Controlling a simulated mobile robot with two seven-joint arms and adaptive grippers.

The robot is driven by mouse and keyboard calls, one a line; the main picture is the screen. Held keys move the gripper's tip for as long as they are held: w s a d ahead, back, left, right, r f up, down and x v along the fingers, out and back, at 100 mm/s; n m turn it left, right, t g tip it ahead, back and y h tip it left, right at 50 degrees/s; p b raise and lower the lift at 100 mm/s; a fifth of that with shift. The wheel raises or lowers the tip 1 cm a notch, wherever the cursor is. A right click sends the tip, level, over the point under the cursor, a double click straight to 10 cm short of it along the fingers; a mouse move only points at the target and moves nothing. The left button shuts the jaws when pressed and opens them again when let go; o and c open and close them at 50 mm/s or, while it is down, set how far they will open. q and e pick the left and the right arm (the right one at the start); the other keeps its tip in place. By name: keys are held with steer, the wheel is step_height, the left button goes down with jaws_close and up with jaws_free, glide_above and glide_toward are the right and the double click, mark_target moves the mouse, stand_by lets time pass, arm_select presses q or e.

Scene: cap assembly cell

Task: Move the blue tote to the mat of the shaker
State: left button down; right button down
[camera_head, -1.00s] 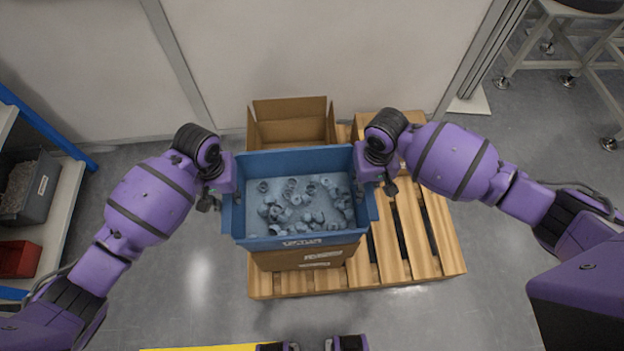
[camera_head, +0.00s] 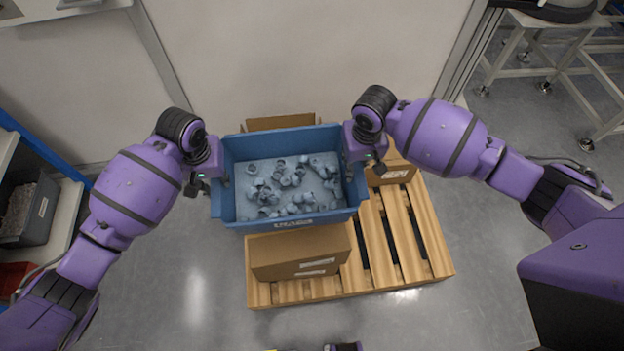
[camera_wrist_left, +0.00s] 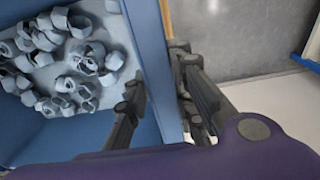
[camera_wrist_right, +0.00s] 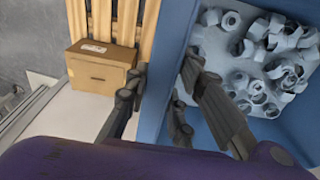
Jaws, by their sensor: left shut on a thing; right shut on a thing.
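The blue tote (camera_head: 290,222) holds several loose grey-blue caps (camera_head: 290,182). It is held up above the pallet and the cardboard boxes. My left gripper (camera_head: 207,182) is shut on the tote's left wall; in the left wrist view its fingers (camera_wrist_left: 165,105) sit on both sides of the blue wall (camera_wrist_left: 155,60). My right gripper (camera_head: 371,165) is shut on the right wall; in the right wrist view its fingers (camera_wrist_right: 160,105) straddle that wall (camera_wrist_right: 165,65). The tote looks about level. I see neither the shaker nor its mat for certain.
A light wall panel (camera_head: 300,60) stands behind. A shelf with bins (camera_head: 30,210) is at left.

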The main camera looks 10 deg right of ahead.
arm_select(q)
steer(key=shift+w+a+r, duration=0.1)
steer(key=shift+r, duration=0.1)
arm_select(e)
steer(key=shift+w+r, duration=0.2)
steer(key=shift+r, duration=0.15)
